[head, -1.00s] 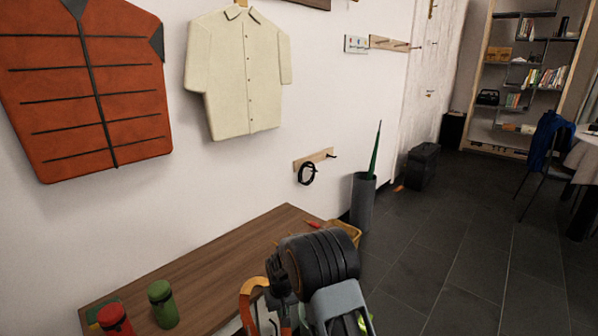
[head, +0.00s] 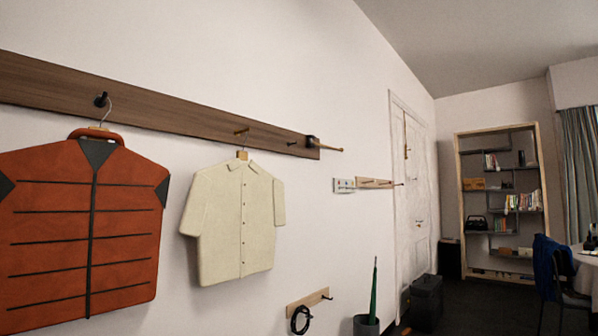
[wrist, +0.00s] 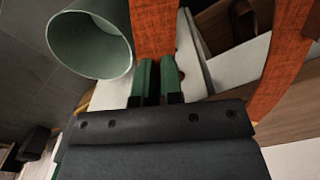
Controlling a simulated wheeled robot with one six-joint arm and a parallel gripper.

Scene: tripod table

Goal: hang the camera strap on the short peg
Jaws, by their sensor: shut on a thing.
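My gripper (wrist: 158,82) shows only in the wrist view. Its green fingertips are close together, shut on the orange camera strap (wrist: 154,22). The strap rises between the fingertips, and another broad length of it (wrist: 290,55) passes at the right. A dark object (wrist: 243,22), perhaps the camera, is partly seen beyond. In the head view, a short dark peg (head: 292,143) sticks out of the brown wall rail (head: 200,120), between a brass hook (head: 242,131) and a longer brass peg (head: 328,148). The short peg looks bare.
A red jacket (head: 85,225) and a cream shirt (head: 235,220) hang from the rail, left of the short peg. A lower small rail (head: 308,299) holds a black loop (head: 300,320). A pale round open container (wrist: 90,42) is near my gripper.

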